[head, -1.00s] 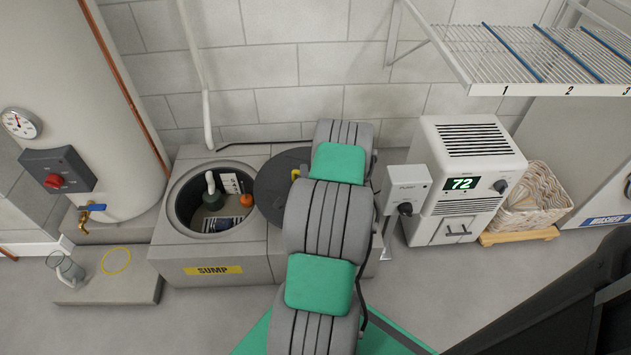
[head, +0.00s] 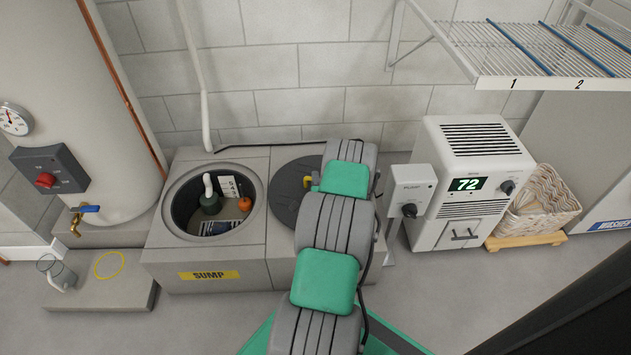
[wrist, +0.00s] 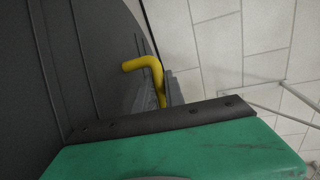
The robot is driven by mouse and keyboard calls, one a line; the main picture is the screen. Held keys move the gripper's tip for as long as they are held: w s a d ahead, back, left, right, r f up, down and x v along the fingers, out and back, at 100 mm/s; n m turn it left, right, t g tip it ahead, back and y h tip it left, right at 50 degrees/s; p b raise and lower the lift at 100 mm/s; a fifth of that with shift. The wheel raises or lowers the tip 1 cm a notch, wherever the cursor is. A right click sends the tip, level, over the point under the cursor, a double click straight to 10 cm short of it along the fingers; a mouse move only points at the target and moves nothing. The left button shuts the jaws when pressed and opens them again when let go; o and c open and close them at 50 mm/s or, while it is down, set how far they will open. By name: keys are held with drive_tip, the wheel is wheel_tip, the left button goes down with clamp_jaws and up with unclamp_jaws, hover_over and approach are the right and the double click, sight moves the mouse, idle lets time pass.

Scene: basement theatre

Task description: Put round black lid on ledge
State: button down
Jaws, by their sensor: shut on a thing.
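The round black lid (head: 287,201) is flat and dark with a yellow handle (head: 308,182). In the head view it is over the grey ledge (head: 277,243) right of the open sump pit (head: 215,232). I cannot tell whether it touches the ledge. My gripper (head: 314,184) is at the handle, shut on the lid, mostly hidden behind my arm. In the wrist view the lid (wrist: 50,60) fills the left side, and the bent yellow handle (wrist: 150,70) runs down behind a dark finger edge. The lid's right part is hidden in the head view.
A pump switch box (head: 411,192) and a dehumidifier (head: 470,180) stand close on the right. A white pipe (head: 199,80) rises behind the pit. A wire shelf (head: 530,50) overhangs the upper right.

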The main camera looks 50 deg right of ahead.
drive_tip(key=c, duration=1.4)
unclamp_jaws()
drive_tip(key=shift+f, duration=0.1)
